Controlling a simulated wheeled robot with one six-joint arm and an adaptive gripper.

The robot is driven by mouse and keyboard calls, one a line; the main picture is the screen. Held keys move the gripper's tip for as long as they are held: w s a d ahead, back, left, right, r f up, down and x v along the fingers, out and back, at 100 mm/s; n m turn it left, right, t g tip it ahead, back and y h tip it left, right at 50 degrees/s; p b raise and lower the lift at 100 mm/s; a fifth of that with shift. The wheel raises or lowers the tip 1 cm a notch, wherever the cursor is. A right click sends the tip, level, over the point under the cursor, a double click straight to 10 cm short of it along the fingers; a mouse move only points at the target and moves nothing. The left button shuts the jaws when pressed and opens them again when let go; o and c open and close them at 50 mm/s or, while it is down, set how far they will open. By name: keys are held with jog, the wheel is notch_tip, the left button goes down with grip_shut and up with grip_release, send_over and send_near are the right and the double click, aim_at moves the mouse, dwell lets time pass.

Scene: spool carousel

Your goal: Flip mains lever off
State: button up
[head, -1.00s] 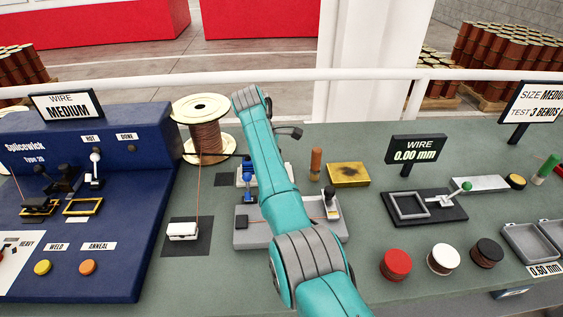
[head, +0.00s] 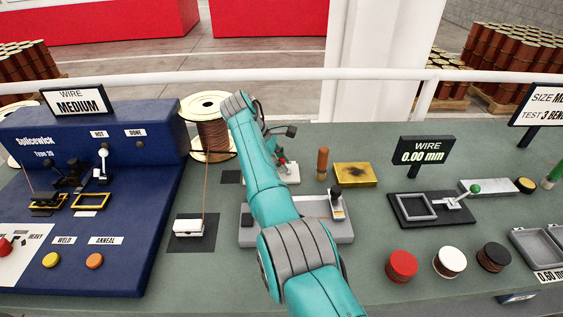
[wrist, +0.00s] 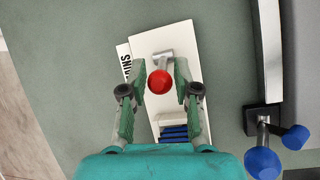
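The mains lever has a red ball knob (wrist: 159,82) on a short metal arm, on a white base plate (wrist: 185,42) with a partly hidden label in the wrist view. Blue ribbed parts (wrist: 174,132) show on the same plate. My gripper (wrist: 160,80) is open, with one green finger on each side of the red knob and narrow gaps visible between. In the head view my arm hides most of the gripper; the white base (head: 292,174) and a bit of red show just right of the arm.
Blue-knobbed levers (wrist: 263,162) stand close to the right of the plate in the wrist view. In the head view a grey fixture (head: 335,230), a wooden-handled tool (head: 322,163) and a yellow block (head: 354,174) lie right of my arm. A wire spool (head: 205,110) stands left.

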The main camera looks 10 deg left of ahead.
jog(key=shift+o, duration=0.6)
jog(key=v, duration=1.2)
